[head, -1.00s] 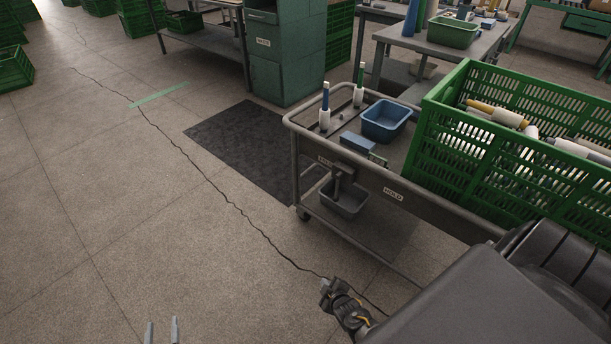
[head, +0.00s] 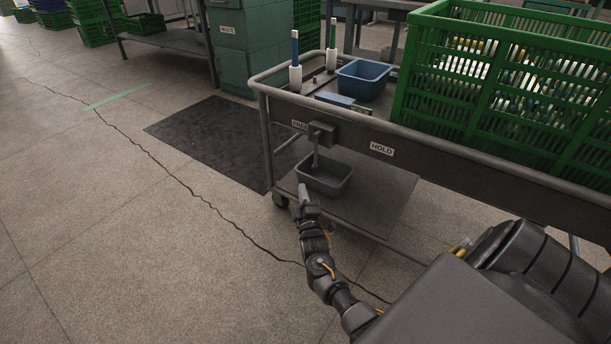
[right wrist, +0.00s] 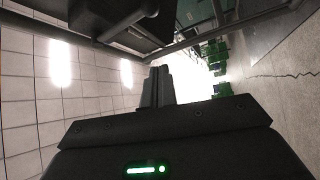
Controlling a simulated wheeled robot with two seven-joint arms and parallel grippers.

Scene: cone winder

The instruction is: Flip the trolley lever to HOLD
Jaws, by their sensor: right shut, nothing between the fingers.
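The grey trolley (head: 345,128) stands at centre right. A dark lever (head: 315,157) hangs down from a block (head: 322,133) on its front panel. A label that seems to read FREE (head: 299,125) is left of the block, and a HOLD label (head: 382,149) is further right. My right gripper (head: 303,188) is shut and empty, just below and left of the lever's lower end, apart from it as far as I can see. In the right wrist view its closed fingers (right wrist: 157,85) point ahead, with a dark bar (right wrist: 128,27), likely the lever, above. My left gripper is out of view.
A grey bin (head: 330,184) sits on the trolley's lower shelf behind my gripper. A green crate (head: 425,88), a blue tray (head: 362,82) and two spindles stand on top. The floor (head: 130,230) to the left is clear, with a dark mat (head: 215,135).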

